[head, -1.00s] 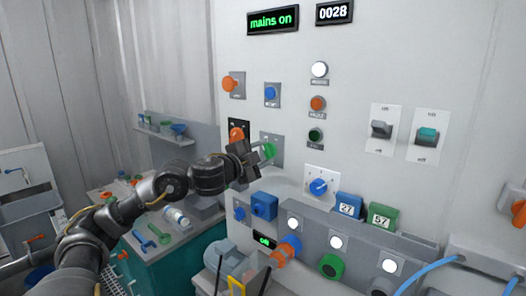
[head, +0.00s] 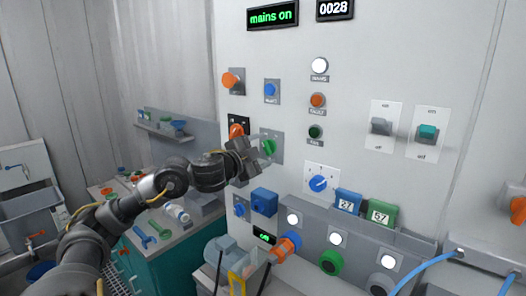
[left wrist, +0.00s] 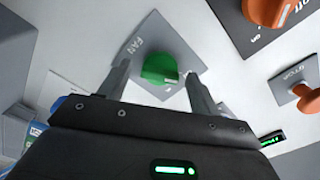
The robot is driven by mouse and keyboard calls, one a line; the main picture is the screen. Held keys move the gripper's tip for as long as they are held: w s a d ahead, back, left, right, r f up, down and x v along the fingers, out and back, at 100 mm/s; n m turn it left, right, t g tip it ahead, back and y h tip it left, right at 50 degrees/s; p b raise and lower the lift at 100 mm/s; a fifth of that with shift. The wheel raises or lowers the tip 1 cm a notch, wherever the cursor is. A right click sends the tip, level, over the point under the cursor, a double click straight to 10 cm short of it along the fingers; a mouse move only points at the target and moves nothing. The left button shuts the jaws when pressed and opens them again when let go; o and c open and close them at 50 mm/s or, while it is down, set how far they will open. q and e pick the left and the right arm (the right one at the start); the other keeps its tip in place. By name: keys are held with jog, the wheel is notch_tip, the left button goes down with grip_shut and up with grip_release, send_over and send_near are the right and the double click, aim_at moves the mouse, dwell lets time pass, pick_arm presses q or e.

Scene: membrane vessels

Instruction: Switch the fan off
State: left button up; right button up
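The fan control is a green rotary knob (head: 269,147) on a grey plate (head: 275,160) on the white panel. In the left wrist view my left gripper's fingers (left wrist: 157,72) are open, one on each side of the knob, with visible gaps. My right gripper is not in view.
An orange knob (head: 236,131) on a black plate is close beside the gripper. An orange button (head: 232,80), a blue button (head: 271,90) and a blue dial (head: 318,183) are nearby. A display (head: 273,17) reads "mains on".

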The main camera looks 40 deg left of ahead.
pick_arm(q)
jog(key=shift+s, duration=0.1)
jog(key=s+b, duration=0.9)
jog(key=s, duration=0.1)
jog(key=shift+s+b, duration=0.35)
jog(key=shift+b, duration=0.05)
jog(key=shift+d, duration=0.2)
